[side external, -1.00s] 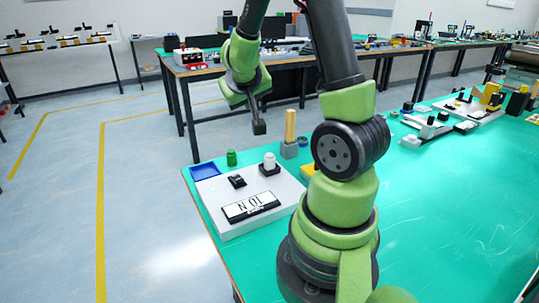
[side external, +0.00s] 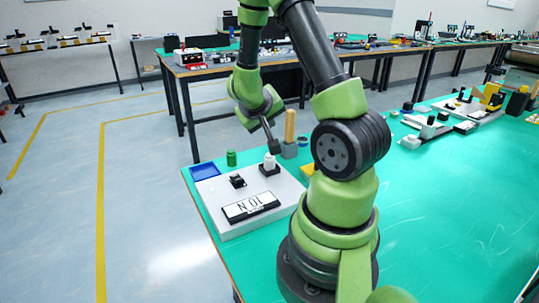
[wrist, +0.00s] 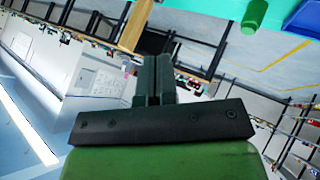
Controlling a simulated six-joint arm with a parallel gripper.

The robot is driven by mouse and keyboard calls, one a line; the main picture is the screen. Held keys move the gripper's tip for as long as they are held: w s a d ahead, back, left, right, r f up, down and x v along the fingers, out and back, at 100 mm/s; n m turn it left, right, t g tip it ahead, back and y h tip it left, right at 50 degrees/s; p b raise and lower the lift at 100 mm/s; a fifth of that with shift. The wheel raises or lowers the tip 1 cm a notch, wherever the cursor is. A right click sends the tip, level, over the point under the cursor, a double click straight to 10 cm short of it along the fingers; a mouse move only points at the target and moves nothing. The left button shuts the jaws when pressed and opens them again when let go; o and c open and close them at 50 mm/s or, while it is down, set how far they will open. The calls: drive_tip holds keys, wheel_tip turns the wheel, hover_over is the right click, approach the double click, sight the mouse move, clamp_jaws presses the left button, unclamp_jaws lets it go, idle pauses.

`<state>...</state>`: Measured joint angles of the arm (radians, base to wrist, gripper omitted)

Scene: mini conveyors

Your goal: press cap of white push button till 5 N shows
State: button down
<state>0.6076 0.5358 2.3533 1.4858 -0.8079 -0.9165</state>
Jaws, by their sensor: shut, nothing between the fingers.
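The white push button (side external: 269,159) stands upright on a dark base at the far right of a light grey panel (side external: 225,190) in the side view. A white display plate (side external: 250,206) on the panel's near part carries dark characters that look like "10 N". My gripper (side external: 273,146) is shut and empty, pointing down close above the button's cap. I cannot tell whether it touches the cap. The shut fingers (wrist: 153,80) also show in the wrist view, where the button is not visible.
A wooden post (side external: 290,126) in a grey block stands just right of my gripper. A green cylinder (side external: 231,158), a blue tray (side external: 204,171) and a small black switch (side external: 237,181) are to the left. The green table is clear at the front right.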

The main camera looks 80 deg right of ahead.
sight(267, 155)
drive_tip(key=shift+f, duration=2.75)
drive_tip(key=shift+f, duration=0.2)
drive_tip(key=shift+f, duration=0.25)
drive_tip(key=shift+f, duration=0.4)
idle(0.3)
drive_tip(key=shift+r, duration=0.85)
drive_tip(key=shift+r, duration=2.55)
